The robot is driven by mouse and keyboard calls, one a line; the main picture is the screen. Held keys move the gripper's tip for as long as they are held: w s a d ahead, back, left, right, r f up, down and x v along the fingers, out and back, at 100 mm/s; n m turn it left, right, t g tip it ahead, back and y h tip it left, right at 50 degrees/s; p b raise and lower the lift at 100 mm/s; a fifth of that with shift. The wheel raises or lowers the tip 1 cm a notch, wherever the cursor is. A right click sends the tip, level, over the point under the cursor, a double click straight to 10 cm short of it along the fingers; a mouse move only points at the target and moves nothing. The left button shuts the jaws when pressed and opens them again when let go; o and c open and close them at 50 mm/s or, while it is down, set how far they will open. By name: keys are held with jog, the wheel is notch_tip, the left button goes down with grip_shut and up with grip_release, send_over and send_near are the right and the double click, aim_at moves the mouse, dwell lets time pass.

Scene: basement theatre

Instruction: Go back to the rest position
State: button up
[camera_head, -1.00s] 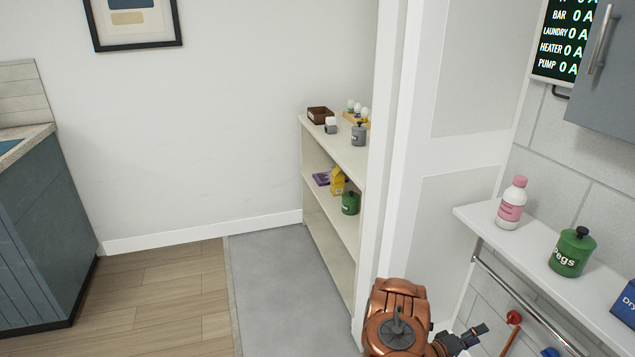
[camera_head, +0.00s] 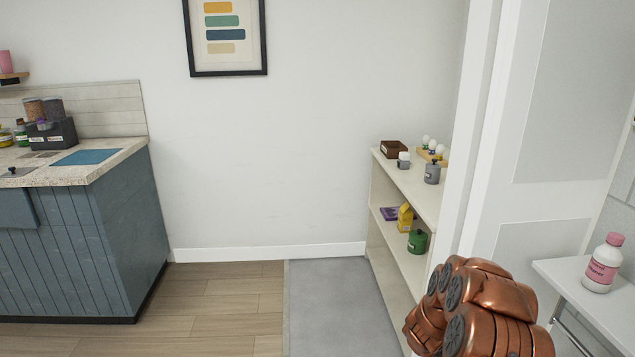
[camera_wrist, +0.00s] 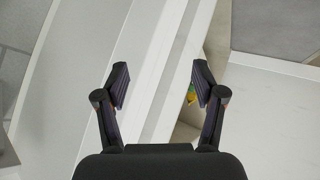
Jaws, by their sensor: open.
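My gripper (camera_wrist: 160,88) shows in the wrist view with its two dark fingers spread wide apart. Nothing is between the fingers. Behind them are pale upright panels and a narrow gap, where a small yellow and green thing partly shows beside the right finger. In the head view my copper-coloured arm is folded at the lower right, and the gripper itself is out of that view.
A white shelf unit (camera_head: 393,246) with small jars and boxes stands beyond a white door frame (camera_head: 483,150). A ledge with a pink-and-white bottle (camera_head: 603,263) is at the right. A blue counter (camera_head: 75,240) is at the left. The floor between is clear.

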jog(key=s+a+r+n+y, duration=0.15)
jog(key=a+r+y, duration=0.35)
jog(key=a, duration=0.5)
jog(key=s+a+r+n+y, duration=0.1)
jog(key=s+a+r+y, duration=0.1)
jog(key=a+r, duration=0.7)
jog(key=s+a+r+n+g+y, duration=0.1)
jog(key=s+a+r+g, duration=0.1)
jog(key=s+a+r, duration=0.3)
jog(key=s+a+g+y, duration=0.1)
jog(key=s+a+y, duration=0.15)
jog(key=s, duration=0.45)
jog(key=s+d+r+g+h, duration=0.1)
jog(key=s+d+r+g, duration=0.15)
jog(key=s, duration=0.85)
jog(key=s+d+r+g+h, duration=0.1)
jog(key=s+r+g, duration=0.15)
jog(key=s, duration=0.85)
jog(key=s+d+r+g+h, duration=0.2)
jog(key=s+r, duration=0.1)
jog(key=s, duration=0.8)
jog(key=s+p+v, duration=0.3)
jog(key=p+v, duration=1.1)
jog(key=v, duration=0.1)
jog(key=shift+r+m+t+p, duration=0.35)
jog(key=shift+r+t+p, duration=0.05)
jog(key=shift+r, duration=0.15)
